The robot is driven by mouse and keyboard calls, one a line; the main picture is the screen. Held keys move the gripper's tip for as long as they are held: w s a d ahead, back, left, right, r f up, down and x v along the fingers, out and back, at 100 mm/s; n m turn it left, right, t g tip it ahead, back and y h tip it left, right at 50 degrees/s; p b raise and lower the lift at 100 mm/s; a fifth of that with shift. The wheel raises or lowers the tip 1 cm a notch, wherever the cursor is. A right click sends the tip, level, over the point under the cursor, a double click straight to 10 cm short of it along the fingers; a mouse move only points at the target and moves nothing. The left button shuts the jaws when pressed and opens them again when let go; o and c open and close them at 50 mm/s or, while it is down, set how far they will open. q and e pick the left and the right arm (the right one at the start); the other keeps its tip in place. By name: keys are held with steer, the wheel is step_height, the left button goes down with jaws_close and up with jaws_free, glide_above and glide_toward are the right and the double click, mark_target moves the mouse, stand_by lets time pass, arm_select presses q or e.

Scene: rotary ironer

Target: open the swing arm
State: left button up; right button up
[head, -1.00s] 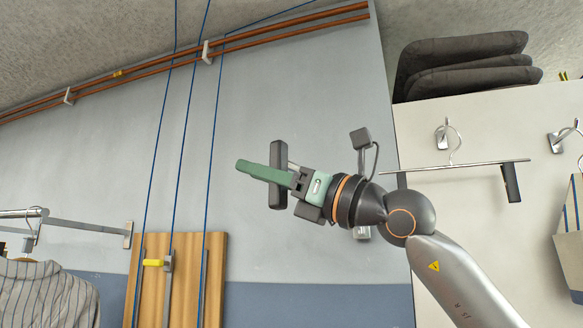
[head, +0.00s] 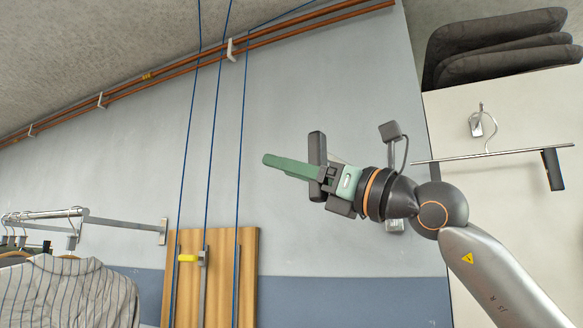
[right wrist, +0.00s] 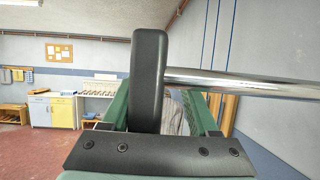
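The swing arm shows in the right wrist view as a chrome tube (right wrist: 240,83) running to the right from an upright black grip (right wrist: 148,75). In the head view the black grip (head: 317,146) stands upright and the tube cannot be made out. My right gripper (head: 292,167) reaches in from the right, with a green finger crossing the grip. In the right wrist view its green fingers (right wrist: 162,100) are apart, one on each side of the grip's lower part, with a gap to the right finger. My left gripper is out of view.
A clip hanger (head: 490,155) hangs at the right, below dark cushions (head: 500,45). A striped shirt (head: 65,295) on a rail is at lower left. A wooden board (head: 245,285) and blue cords are on the wall behind.

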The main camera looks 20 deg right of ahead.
steer(key=b+v, duration=0.4)
steer(key=v, duration=0.8)
steer(key=shift+s+d+b, duration=0.2)
steer(key=shift+b, duration=0.15)
steer(key=w+d+b+v, duration=0.1)
steer(key=b+v, duration=0.4)
steer(key=v, duration=0.9)
steer(key=shift+s+d, duration=0.15)
steer(key=shift+d, duration=0.1)
stand_by(0.5)
